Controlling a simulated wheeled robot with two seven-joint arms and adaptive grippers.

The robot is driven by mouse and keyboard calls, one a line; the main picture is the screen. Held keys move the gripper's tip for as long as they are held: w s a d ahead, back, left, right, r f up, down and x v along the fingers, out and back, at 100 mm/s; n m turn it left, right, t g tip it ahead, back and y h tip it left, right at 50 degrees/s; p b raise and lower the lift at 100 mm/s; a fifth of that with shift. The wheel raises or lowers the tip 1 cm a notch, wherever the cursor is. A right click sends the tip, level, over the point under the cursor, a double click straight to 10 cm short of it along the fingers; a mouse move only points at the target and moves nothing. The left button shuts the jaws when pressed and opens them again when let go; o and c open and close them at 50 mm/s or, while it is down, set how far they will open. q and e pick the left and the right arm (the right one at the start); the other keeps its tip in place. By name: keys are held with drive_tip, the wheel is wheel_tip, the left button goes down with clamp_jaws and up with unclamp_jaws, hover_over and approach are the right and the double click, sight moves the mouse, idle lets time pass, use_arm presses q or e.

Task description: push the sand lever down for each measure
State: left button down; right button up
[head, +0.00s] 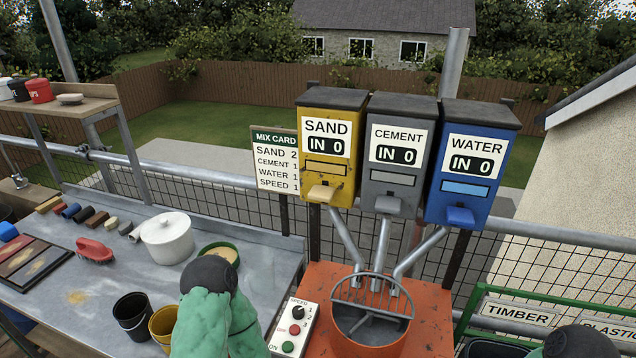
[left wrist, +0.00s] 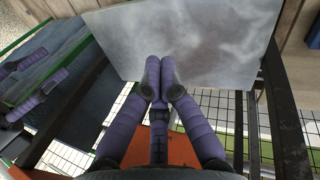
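The yellow sand dispenser (head: 342,170) stands at the left of a row of three, its counter reading IN 0. Its pale lever (head: 323,193) sticks out below the front slot. The mix card (head: 276,168) beside it reads sand 2, cement 1, water 1, speed 1. My left arm's dark end (head: 208,273) is over the bench, below and left of the lever and apart from it. The fingers are hidden there. In the left wrist view my left gripper (left wrist: 160,72) has its purple fingertips together with nothing visible between them.
Grey cement (head: 388,184) and blue water (head: 463,190) dispensers stand to the right, both reading IN 0. Chutes lead into the orange mixer (head: 425,305). A speed box (head: 293,328), white pot (head: 168,240) and buckets (head: 132,313) are near my left arm. A green rack (head: 470,305) stands right.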

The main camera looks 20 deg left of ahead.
use_arm(q)
drive_tip(key=w+a+r+m+t+y+p, duration=0.1)
drive_tip(key=w+a+r+t+p, duration=0.15)
drive_tip(key=w+r+p, duration=0.85)
drive_tip(key=w+a+r+t+y+p, duration=0.15)
drive_tip(key=r+t, duration=0.25)
drive_tip(key=r, duration=1.6)
drive_tip(key=w+a+r+m+t+p, duration=0.1)
drive_tip(key=w+a+r+t+p, duration=0.15)
drive_tip(key=w+r+p, duration=0.9)
wheel_tip(320, 180, up, 25)
drive_tip(key=s+t+b, duration=0.2)
drive_tip(key=t, duration=0.3)
drive_tip(key=shift+s+a+m+t+y, duration=0.4)
drive_tip(key=shift+a+y, duration=0.05)
drive_tip(key=shift+w, duration=0.1)
